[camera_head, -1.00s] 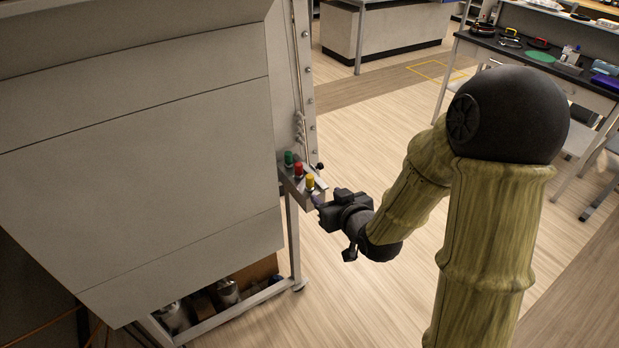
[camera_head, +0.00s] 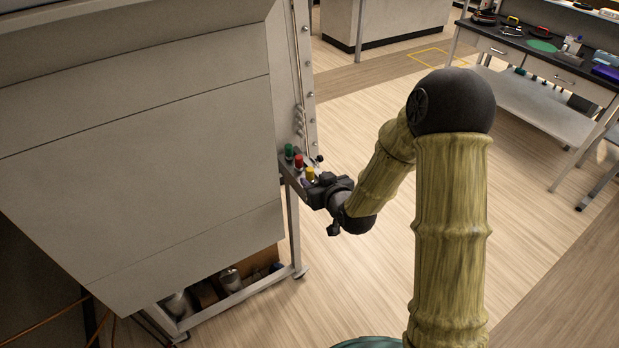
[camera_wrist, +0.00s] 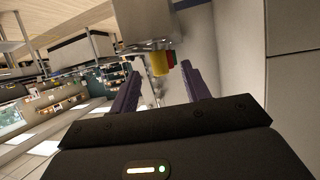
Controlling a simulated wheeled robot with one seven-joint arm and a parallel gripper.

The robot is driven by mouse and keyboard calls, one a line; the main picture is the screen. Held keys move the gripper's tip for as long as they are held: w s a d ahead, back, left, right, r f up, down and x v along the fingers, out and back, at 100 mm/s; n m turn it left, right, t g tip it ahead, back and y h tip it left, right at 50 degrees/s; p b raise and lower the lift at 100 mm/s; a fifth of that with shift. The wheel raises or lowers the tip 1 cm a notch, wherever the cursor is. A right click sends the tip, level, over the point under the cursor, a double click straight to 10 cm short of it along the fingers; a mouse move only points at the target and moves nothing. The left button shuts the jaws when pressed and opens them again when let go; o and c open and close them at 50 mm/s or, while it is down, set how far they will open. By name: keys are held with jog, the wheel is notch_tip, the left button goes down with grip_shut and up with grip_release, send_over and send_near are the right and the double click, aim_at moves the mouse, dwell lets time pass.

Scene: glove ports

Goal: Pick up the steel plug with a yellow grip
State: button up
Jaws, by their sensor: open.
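The plug with the yellow grip (camera_head: 309,173) stands on a small ledge at the side of the big grey cabinet, in front of the red and green plugs. My gripper (camera_head: 311,188) is right beside it in the head view. In the wrist view the yellow grip (camera_wrist: 160,63) shows just beyond the fingertips, between the lines of the two fingers. My gripper (camera_wrist: 158,88) is open, with nothing between its fingers. The steel part of the plug is hard to make out.
The red plug (camera_head: 298,161) stands close behind the yellow one, and the green plug (camera_head: 289,150) behind that. The grey cabinet (camera_head: 150,150) fills the left side. Open floor (camera_head: 365,280) lies to the right. A lab bench (camera_head: 530,50) stands far right.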

aim_at(312, 173)
jog(key=shift+w+a+p, duration=0.25)
jog(key=shift+w+p, duration=0.3)
jog(key=shift+w, duration=0.05)
jog(key=p+x, duration=0.1)
jog(key=x, duration=0.3)
jog(key=shift+r+p, duration=0.1)
jog(key=shift+p, duration=0.2)
grip_shut()
